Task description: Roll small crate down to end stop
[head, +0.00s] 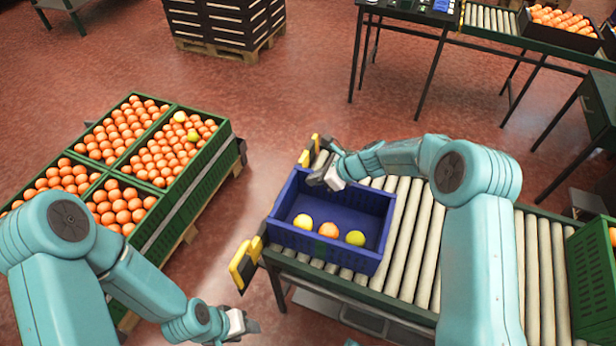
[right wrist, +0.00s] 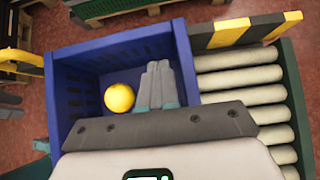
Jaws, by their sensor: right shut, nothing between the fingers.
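The small blue crate (head: 330,258) sits on the roller conveyor at its left end. It holds a few round fruits, yellow, orange and yellow-green. The yellow-and-black end stop (head: 245,262) stands at the conveyor's left end, close to the crate; I cannot tell whether they touch. My right gripper (head: 328,178) is shut and empty at the crate's far wall. In the right wrist view its closed fingers (right wrist: 158,86) reach over the crate's opening beside a yellow fruit (right wrist: 119,98). My left gripper (head: 243,326) is low in the head view, apart from the crate; its jaws are unclear.
Rollers (head: 410,240) to the right of the crate are bare. A green crate (head: 590,265) stands at the right edge. Green crates of oranges (head: 225,150) stand on a pallet at left. A second conveyor (head: 490,20) is at the back.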

